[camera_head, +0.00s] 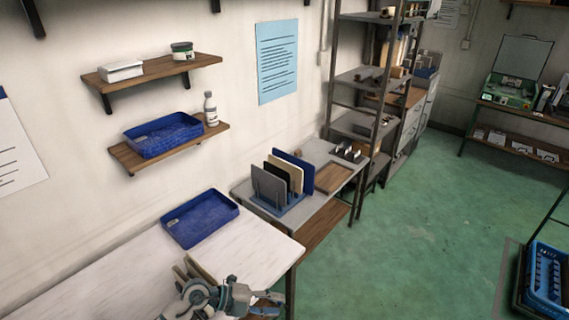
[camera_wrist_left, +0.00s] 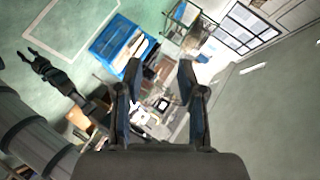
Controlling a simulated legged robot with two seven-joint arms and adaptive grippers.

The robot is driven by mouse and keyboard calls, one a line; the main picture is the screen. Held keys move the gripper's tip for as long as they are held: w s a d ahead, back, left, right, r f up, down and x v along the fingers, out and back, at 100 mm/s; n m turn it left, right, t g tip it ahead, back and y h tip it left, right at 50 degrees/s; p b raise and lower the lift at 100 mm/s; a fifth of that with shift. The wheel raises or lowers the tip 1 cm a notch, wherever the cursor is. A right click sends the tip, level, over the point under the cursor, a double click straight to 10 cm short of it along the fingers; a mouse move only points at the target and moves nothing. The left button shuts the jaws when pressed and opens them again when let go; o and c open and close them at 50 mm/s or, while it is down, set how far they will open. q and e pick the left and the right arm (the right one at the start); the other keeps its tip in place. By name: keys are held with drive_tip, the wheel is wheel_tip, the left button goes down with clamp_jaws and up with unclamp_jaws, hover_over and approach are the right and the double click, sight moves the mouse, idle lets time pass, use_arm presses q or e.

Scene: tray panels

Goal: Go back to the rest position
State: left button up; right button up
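My left gripper (camera_head: 262,305) is low in the head view, near the front edge of the white table. The left wrist view shows its two dark fingers (camera_wrist_left: 160,78) apart with nothing between them. A dark gripper-like shape (camera_wrist_left: 42,68) at the left of the wrist view looks like my other gripper; it is too small to tell its state. An empty blue tray (camera_head: 200,217) lies on the white table (camera_head: 110,272). A tan panel-like thing (camera_head: 203,275) shows partly behind my left arm, which hides the rest.
A rack with several upright panels (camera_head: 283,178) stands on a side table (camera_head: 322,205) beyond the white table. Wall shelves hold another blue tray (camera_head: 162,135) and a white bottle (camera_head: 210,108). A blue crate (camera_head: 546,275) stands at right. Green floor between is clear.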

use_arm(q)
wheel_tip(320, 180, up, 8)
drive_tip(key=d+r+n+t+h, duration=0.1)
drive_tip(key=d+n+t+h, duration=0.1)
drive_tip(key=n+t+h, duration=0.4)
drive_tip(key=w+a+n+t+y, duration=0.3)
drive_tip(key=a+n+t+y, duration=0.45)
drive_tip(key=n+t, duration=0.4)
drive_tip(key=s+a+f+n+g+y, duration=0.2)
drive_tip(key=a+f+n+y, duration=0.3)
drive_tip(key=a+f+y, duration=0.15)
drive_tip(key=s+a+f+n+g+y, duration=0.2)
drive_tip(key=a+f+n+y, duration=0.35)
drive_tip(key=f, duration=0.25)
drive_tip(key=s+f+g, duration=0.6)
drive_tip(key=s+f, duration=0.1)
drive_tip(key=s, duration=0.4)
drive_tip(key=s+f+g, duration=0.5)
drive_tip(key=s+f, duration=0.3)
drive_tip(key=s, duration=0.3)
wheel_tip(320, 180, down, 25)
drive_tip(key=s+g, duration=0.1)
drive_tip(key=g, duration=0.1)
drive_tip(key=s+a+f, duration=0.3)
drive_tip(key=s+f, duration=1.4)
drive_tip(key=s, duration=0.1)
drive_tip(key=shift+s+a+g, duration=0.15)
drive_tip(key=shift+g, duration=0.2)
